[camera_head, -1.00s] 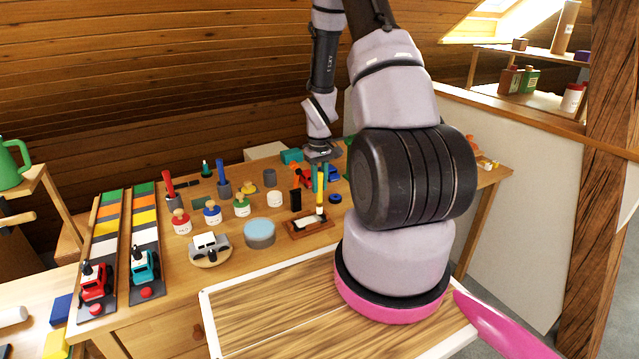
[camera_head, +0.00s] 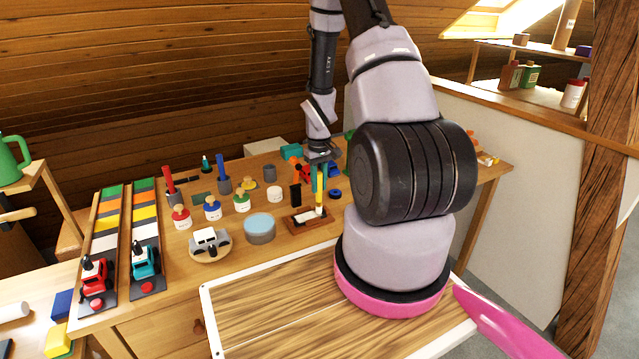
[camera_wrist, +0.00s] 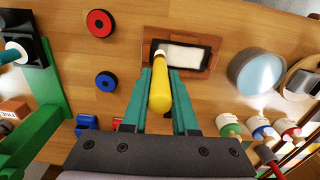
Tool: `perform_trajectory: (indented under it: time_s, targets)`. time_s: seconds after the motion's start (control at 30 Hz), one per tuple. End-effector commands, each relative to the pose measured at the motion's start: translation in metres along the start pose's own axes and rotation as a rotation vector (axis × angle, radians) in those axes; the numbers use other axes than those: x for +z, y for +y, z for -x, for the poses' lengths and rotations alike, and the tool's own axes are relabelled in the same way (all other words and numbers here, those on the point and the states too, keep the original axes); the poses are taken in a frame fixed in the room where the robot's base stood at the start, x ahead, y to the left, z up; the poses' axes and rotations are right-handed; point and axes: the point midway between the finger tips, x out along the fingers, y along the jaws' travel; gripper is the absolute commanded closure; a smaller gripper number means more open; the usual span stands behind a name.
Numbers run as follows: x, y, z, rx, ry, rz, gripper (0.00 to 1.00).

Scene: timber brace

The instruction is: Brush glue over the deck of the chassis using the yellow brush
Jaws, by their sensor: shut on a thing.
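My gripper (camera_wrist: 160,77) has teal fingers shut on the yellow brush (camera_wrist: 160,94), which is also visible in the head view (camera_head: 319,188). The brush points down, its pale tip at the near edge of a wooden tray (camera_wrist: 149,53) with a white pad (camera_wrist: 183,56) in a dark frame. I cannot tell whether the tip touches the pad. The tray is on the bench in the head view (camera_head: 293,222). A small grey and white vehicle body, apparently the chassis (camera_head: 208,238), sits on a round wooden stand (camera_head: 211,257), left of the tray and apart from the brush.
A round light-blue-topped tub (camera_head: 260,229) stands between the chassis and the tray. Two toy tractors (camera_head: 145,268) sit on striped boards at the left. A white-edged wooden panel (camera_head: 270,325) lies in front.

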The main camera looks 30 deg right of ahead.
Motion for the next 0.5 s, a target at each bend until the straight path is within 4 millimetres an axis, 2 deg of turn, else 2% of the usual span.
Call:
perform_trajectory:
  time_s: [0.5]
  targets:
    - [-0.001, -0.039, 0.002, 0.000, -0.001, 0.001, 1.00]
